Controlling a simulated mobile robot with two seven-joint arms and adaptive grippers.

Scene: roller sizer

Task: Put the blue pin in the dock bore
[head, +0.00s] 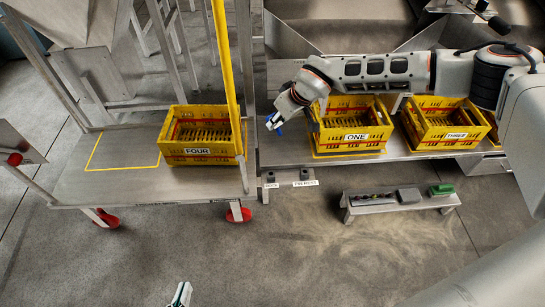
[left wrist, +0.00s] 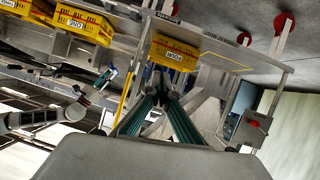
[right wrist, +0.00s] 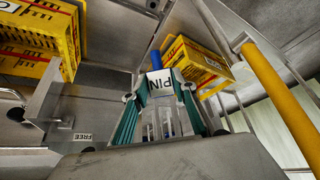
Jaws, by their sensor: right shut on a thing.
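My right gripper (head: 275,122) is shut on the blue pin (right wrist: 156,61), which has a white block marked PIN between the fingers in the right wrist view. In the head view it is above the front left of the bench, left of crate ONE; only bits of blue show. The dock (head: 268,177) is a small dark block at the bench's front edge, above its label and below the gripper in the picture. Its bore is too small to make out. The pin rest (head: 303,175) is just right of it. My left gripper (head: 181,293) is low in the picture, empty, fingertips together.
Yellow crates ONE (head: 355,137) and THREE (head: 457,135) stand on the bench. Crate FOUR (head: 197,151) stands on a wheeled cart (head: 100,180) at left, beside a yellow post (head: 222,60). A low stand (head: 400,206) holds a green block (head: 442,190) and a grey one. The front floor is clear.

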